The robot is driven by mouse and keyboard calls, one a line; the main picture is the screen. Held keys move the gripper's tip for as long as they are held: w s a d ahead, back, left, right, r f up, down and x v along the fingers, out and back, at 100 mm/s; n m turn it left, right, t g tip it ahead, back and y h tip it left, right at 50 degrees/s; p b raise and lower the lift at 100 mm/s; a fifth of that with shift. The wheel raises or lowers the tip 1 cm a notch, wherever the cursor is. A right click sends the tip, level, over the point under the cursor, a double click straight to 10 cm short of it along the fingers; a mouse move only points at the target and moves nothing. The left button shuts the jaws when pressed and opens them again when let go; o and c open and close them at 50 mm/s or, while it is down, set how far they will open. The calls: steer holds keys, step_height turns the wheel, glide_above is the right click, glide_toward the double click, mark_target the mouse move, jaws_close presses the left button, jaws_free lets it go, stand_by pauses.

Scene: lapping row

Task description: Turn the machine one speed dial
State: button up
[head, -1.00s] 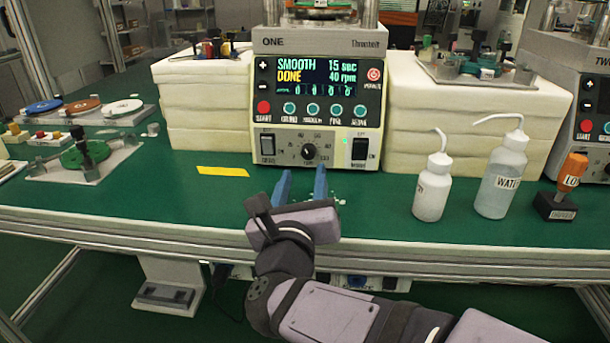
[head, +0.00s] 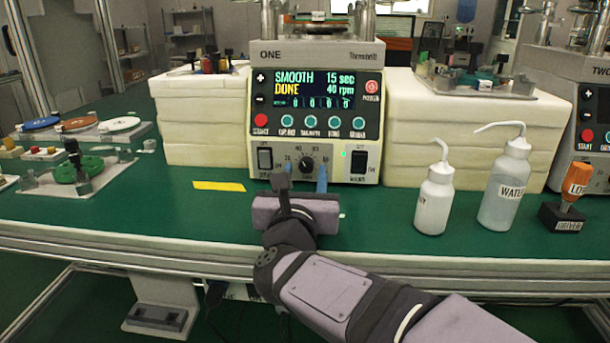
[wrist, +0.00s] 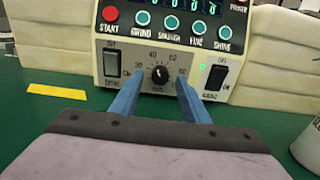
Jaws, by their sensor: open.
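Machine one (head: 315,110) stands on the green bench, its lit screen (head: 313,90) reading SMOOTH, DONE, 15 sec, 40 rpm. Its speed dial (wrist: 160,74) is a small black knob low on the front panel, between two black rocker switches; in the head view it (head: 307,163) shows just above my gripper. My gripper (head: 305,179) is open, with two blue fingers pointing at the panel. In the wrist view the fingers (wrist: 157,93) lie to either side of the dial and a little below it. Nothing is between them, and I cannot tell how far the tips are from the panel.
White foam blocks (head: 205,125) stand left of the machine and more (head: 450,130) stand right. A yellow strip (head: 218,186) lies on the bench. Two white bottles (head: 434,200) (head: 503,185) and an orange-handled tool (head: 573,180) stand at right. Bench before the machine is mostly clear.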

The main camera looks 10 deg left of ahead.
steer(key=shift+w, duration=0.5)
steer(key=c, duration=1.1)
steer(key=shift+o, duration=0.2)
steer(key=shift+n, duration=2.4)
steer(key=o, duration=1.1)
steer(key=shift+c, duration=0.2)
